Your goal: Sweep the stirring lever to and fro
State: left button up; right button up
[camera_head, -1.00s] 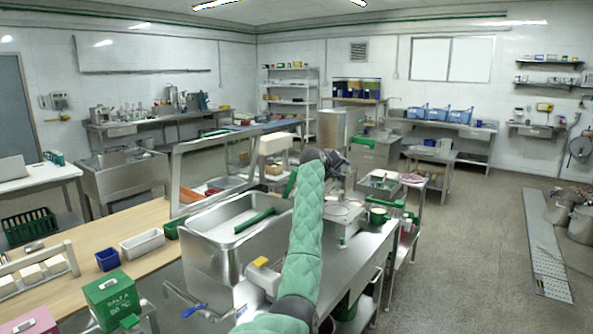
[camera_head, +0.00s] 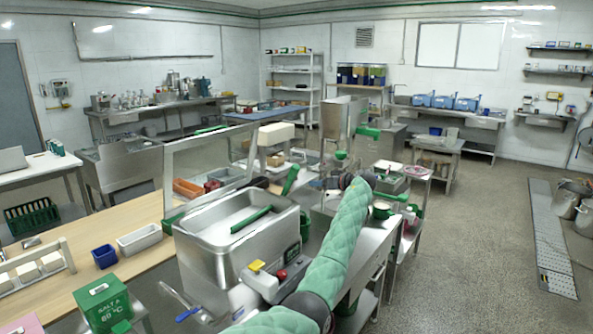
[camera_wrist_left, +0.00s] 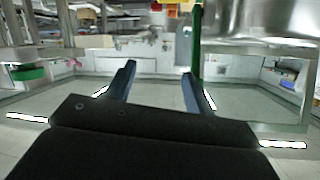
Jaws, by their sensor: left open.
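A steel hopper (camera_head: 338,118) stands beyond my left arm in the head view, with a green handle (camera_head: 368,132) sticking out at its right side. I cannot tell for sure that this handle is the stirring lever. My left gripper (camera_head: 328,183) is near the mill, below the hopper in the picture, its fingers small and dark. The left wrist view appears upside down. There the two fingers of my left gripper (camera_wrist_left: 157,78) are apart with nothing visible between them. A green upright bar (camera_wrist_left: 197,42) shows by the right-hand finger, next to a steel vessel (camera_wrist_left: 265,22); contact is unclear.
A steel basin (camera_head: 205,252) with a green bar (camera_head: 252,220) stands left of my arm. A framed clear screen (camera_head: 208,165) is behind it. Open floor (camera_head: 470,250) lies to the right.

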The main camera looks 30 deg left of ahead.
aim_at(295, 170)
pick_arm(q)
jog(key=s+a+r+n+g+y+p, duration=0.1)
jog(key=a+n, duration=0.1)
jog(key=s+a+r+n+g+y+p, duration=0.1)
jog(key=s+a+r+n, duration=0.1)
jog(key=a, duration=0.1)
jog(key=s+a+r+n+g+y+p, duration=0.1)
jog(key=a+r+n+g, duration=0.1)
jog(key=shift+s+a+y+p, duration=0.2)
jog(key=shift+y+p, duration=0.15)
jog(key=shift+y, duration=0.05)
jog(key=shift+a+f+p, duration=0.15)
jog(key=shift+a+p, duration=0.15)
jog(key=shift+a, duration=0.5)
pick_arm(e)
jog(key=s+d+f+t, duration=0.2)
jog(key=d+f, duration=0.1)
jog(key=f, duration=0.7)
jog(key=shift+f+t, duration=0.15)
jog(key=shift+t, duration=0.25)
jog(key=shift+d, duration=0.1)
pick_arm(q)
grip_shut()
pick_arm(e)
jog(key=shift+w+d, duration=0.1)
